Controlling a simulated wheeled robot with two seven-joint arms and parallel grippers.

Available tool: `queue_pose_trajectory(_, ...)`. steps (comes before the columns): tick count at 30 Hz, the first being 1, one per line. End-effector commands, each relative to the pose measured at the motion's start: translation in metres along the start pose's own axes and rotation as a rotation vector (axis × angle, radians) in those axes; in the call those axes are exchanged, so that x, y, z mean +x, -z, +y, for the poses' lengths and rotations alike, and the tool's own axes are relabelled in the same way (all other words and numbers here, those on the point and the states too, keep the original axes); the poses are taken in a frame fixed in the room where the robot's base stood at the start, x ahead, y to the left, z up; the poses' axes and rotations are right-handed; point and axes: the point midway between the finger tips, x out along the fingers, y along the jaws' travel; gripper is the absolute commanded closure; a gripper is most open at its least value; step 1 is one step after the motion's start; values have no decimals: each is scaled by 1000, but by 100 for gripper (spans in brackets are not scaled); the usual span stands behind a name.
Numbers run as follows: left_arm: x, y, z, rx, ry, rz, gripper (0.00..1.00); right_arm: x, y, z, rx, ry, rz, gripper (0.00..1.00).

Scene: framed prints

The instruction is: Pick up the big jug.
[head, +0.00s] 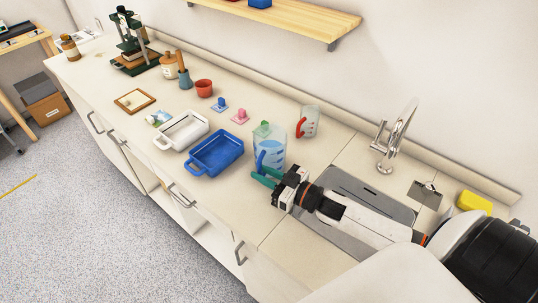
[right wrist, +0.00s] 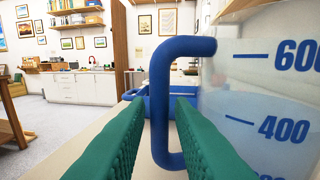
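The big jug (head: 272,152) is clear with blue markings and a blue handle, standing upright on the counter. In the right wrist view its blue handle (right wrist: 160,95) is close ahead, with the measuring marks 600 and 400 on the wall (right wrist: 260,85) at right. My right gripper (head: 262,175) is at the handle side of the jug. Its two green fingers (right wrist: 161,106) are apart, with the upright bar of the handle between them in the picture; I see gaps beside it and cannot tell any contact. My left gripper is not in view.
A smaller jug (head: 308,122) with a red handle stands behind the big jug. A blue tray (head: 216,153) and a white tray (head: 181,130) lie to the left. A sink (head: 345,195) with a tap (head: 388,150) is at right, under my right arm. A shelf (head: 300,20) hangs above.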

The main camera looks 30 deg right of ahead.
Motion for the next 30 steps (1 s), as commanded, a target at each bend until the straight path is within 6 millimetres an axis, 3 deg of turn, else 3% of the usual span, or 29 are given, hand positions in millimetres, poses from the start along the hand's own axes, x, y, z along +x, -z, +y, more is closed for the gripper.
queue_pose_trajectory(3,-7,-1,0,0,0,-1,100,20,-2,-1,0,1,-4,79)
queue_pose_trajectory(8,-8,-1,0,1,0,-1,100,32,0,0,1,1,-2,79)
queue_pose_trajectory(14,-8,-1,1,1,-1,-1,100,33,1,0,0,0,-1,79)
queue_pose_trajectory(19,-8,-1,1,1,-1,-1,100,33,1,0,0,0,-1,100)
queue_pose_trajectory(30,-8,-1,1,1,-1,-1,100,33,-1,0,-3,-1,-5,100)
